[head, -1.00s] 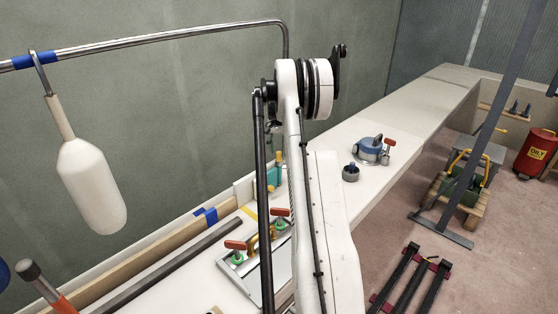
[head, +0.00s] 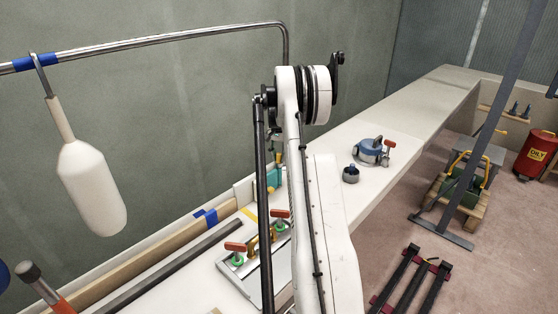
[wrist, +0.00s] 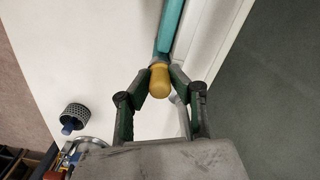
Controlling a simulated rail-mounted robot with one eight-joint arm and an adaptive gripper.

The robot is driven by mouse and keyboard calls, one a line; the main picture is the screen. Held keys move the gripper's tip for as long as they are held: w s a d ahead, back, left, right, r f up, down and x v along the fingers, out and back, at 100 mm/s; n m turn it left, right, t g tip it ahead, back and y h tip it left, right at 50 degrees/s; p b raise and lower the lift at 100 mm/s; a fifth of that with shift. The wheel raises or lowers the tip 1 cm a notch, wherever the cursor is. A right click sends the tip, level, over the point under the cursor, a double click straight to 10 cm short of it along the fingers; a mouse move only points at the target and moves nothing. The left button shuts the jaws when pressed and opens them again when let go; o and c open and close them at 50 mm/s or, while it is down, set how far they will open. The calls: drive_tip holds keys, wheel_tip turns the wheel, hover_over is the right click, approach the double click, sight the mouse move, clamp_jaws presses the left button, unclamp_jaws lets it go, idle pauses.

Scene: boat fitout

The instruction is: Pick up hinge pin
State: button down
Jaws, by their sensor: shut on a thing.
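In the head view my arm hides most of the gripper and the pin, and a teal part (head: 273,178) shows beside the arm.
On the white bench a grey perforated cup (wrist: 75,115) and a blue round device (head: 369,151) stand apart. A framed hatch (head: 245,262) with red-handled clamps lies nearer. A white fender (head: 91,187) hangs from the rail at left.

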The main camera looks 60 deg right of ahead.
wheel_tip(320, 180, up, 10)
drive_tip(key=shift+r, duration=0.25)
idle(0.3)
